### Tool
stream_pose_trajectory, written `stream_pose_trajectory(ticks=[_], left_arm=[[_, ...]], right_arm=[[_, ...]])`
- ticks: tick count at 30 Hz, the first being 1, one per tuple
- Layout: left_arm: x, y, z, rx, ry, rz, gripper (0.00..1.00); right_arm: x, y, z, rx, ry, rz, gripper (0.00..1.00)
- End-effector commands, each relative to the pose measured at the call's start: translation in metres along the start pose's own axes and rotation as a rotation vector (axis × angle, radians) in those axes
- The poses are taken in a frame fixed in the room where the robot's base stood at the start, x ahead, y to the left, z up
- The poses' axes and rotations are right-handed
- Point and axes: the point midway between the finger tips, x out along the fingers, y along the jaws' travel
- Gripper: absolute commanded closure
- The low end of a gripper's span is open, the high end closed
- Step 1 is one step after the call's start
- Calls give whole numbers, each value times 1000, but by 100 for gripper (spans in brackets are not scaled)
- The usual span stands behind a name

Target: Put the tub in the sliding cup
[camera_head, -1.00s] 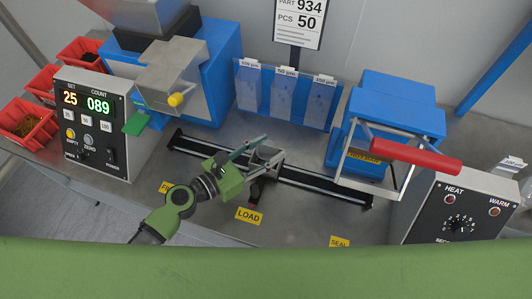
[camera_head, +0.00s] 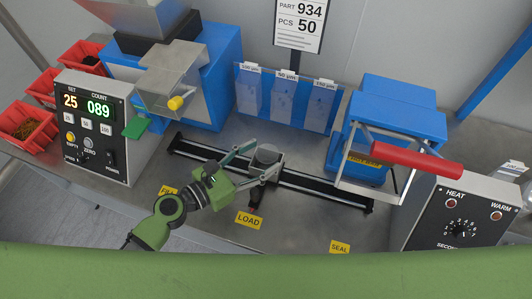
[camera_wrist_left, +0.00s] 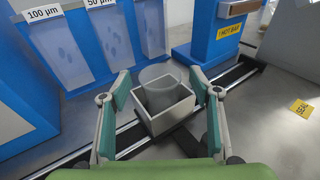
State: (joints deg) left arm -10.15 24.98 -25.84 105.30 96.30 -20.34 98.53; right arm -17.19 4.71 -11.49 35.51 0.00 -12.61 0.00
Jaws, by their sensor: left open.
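The tub (camera_head: 267,153) is a small round grey cup, and in the left wrist view the tub (camera_wrist_left: 160,78) looks translucent. It stands upright inside the sliding cup (camera_wrist_left: 166,119), a square grey open box on the dark rail, with its rim above the box walls. My left gripper (camera_head: 254,165) is open, its two green fingers apart on either side of the tub and cup. In the left wrist view the left gripper (camera_wrist_left: 161,88) shows gaps between both fingers and the tub. The tub's lower part is hidden by the box.
The rail (camera_head: 315,191) runs toward the blue sealer (camera_head: 390,110) with its red handle (camera_head: 415,157). The counter box (camera_head: 88,120) and the blue feeder (camera_head: 215,75) stand left. Blue bag pockets (camera_head: 286,97) are behind. The front bench near the LOAD label (camera_head: 249,220) is clear.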

Motion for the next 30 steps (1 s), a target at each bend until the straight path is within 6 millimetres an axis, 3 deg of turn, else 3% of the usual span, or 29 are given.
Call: stream_pose_trajectory(ticks=[6,12,18,30], left_arm=[[-51,-1,-5,-1,3,-2,43],[-82,-1,-3,-1,1,-1,43],[-94,0,0,1,0,-2,43],[-95,0,0,1,-1,-1,43]], right_arm=[[18,0,1,0,0,0,0],[26,-2,2,1,1,-1,0],[29,-3,2,2,1,-2,0],[28,-3,2,3,1,-3,0]])
